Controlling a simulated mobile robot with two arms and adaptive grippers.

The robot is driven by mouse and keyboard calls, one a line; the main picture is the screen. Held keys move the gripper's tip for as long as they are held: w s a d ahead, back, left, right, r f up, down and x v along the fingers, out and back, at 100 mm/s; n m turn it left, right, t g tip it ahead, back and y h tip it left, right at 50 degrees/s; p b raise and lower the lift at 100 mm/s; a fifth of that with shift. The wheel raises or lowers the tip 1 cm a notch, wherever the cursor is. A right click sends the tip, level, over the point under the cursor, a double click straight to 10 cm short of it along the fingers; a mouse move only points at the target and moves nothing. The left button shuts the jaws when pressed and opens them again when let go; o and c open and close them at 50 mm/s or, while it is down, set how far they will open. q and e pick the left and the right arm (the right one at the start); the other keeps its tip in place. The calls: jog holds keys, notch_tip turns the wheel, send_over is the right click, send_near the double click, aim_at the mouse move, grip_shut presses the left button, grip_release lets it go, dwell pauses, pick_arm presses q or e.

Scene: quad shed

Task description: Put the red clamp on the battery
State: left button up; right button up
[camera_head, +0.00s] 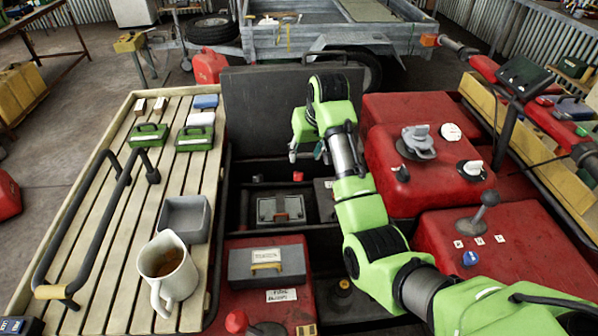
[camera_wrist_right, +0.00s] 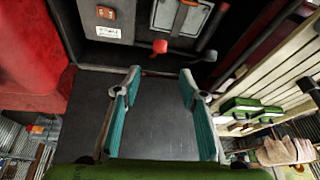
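The battery (camera_head: 280,208) is a grey box in the dark open bay at the middle of the head view. It also shows at the top of the right wrist view (camera_wrist_right: 182,17). A small red piece, apparently the red clamp (camera_head: 298,176), sits just beyond the battery, apart from its top. It shows as a red tip in the wrist view (camera_wrist_right: 160,46). My right gripper (camera_head: 307,152) is above the far part of the bay. Its teal fingers (camera_wrist_right: 160,75) are apart with nothing between them. My left gripper is not in view.
A slatted rack (camera_head: 105,215) at left holds a mug (camera_head: 168,268), a grey tray (camera_head: 184,218) and green cases (camera_head: 195,138). A dark upright panel (camera_head: 262,110) stands behind the bay. Red bodywork (camera_head: 400,190) borders it at right. A grey toolbox (camera_head: 266,266) is nearer.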

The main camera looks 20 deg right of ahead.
aim_at(299, 174)
jog(key=x, duration=1.2)
jog(key=shift+w+f+p, duration=0.1)
jog(key=shift+f+p, duration=0.3)
grip_shut()
